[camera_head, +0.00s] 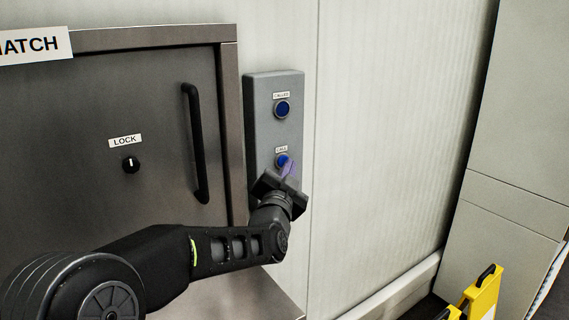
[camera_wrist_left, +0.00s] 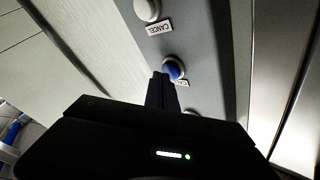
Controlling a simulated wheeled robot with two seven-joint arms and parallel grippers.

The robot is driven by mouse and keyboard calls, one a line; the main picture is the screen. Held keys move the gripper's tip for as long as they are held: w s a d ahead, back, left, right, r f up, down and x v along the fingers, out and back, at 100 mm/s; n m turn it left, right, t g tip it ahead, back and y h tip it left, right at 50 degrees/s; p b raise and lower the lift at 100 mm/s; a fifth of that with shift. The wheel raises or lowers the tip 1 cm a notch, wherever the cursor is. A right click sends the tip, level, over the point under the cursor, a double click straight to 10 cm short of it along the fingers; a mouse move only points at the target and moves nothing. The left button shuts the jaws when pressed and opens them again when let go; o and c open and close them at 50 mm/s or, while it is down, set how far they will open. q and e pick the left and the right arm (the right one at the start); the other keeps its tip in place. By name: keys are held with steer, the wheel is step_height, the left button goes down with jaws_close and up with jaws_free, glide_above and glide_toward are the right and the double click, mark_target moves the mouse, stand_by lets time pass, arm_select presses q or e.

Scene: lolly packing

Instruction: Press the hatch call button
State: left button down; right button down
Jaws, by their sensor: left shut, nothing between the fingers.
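The blue call button (camera_head: 282,160) sits on the grey panel (camera_head: 273,84) beside the hatch, under a small label. My left gripper (camera_head: 288,174) is shut and empty, with its fingertips right at this button and covering its lower part. In the left wrist view the blue button (camera_wrist_left: 173,69) shows just beside the tips of my shut left gripper (camera_wrist_left: 160,80). I cannot tell whether they touch. A round blue lamp (camera_head: 282,109) labelled CALLED is higher on the panel. My right gripper is not in view.
The hatch door (camera_head: 80,110) has a black handle (camera_head: 195,143) and a LOCK knob (camera_head: 131,165) left of the panel. A pale button (camera_wrist_left: 147,10) labelled CANCEL is near the call button. Yellow objects (camera_head: 484,293) stand on the floor at lower right.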

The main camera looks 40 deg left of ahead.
arm_select(q)
steer(key=shift+w+a, duration=0.1)
steer(key=shift+a, duration=0.3)
steer(key=shift+d, duration=0.1)
stand_by(0.5)
steer(key=shift+s+d+b, duration=0.3)
steer(key=shift+d+b, duration=0.1)
steer(key=shift+d, duration=0.4)
steer(key=d, duration=0.2)
steer(key=s+d, duration=0.1)
steer(key=d, duration=0.1)
steer(key=shift+s+d, duration=0.2)
steer(key=shift+d, duration=0.2)
steer(key=shift+f, duration=0.1)
stand_by(0.6)
